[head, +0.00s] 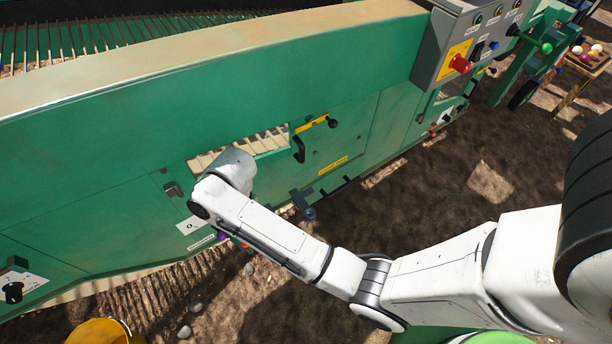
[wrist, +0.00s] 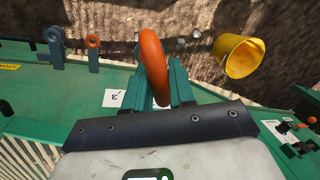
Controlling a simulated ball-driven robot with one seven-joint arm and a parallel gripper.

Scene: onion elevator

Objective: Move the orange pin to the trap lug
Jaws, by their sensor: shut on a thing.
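The orange pin (wrist: 153,62) shows in the wrist view as a thick orange ring, upright in the picture and held in my gripper (wrist: 163,82). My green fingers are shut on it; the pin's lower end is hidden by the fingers. Two dark grey lugs stand out from the green panel at the upper left: a larger lug (wrist: 56,52) and one with an orange round end (wrist: 93,56). I cannot tell which is the trap lug. In the head view a grey lug (head: 307,207) sits low on the panel, right of my arm. My gripper is hidden there behind the arm.
The green machine side (head: 100,135) is close to my arm, with an open slot (head: 270,140), a black handle (head: 299,150) and a control box (head: 455,50). A yellow bucket (wrist: 240,58) stands on the soil. Open soil (head: 430,190) lies right of the machine.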

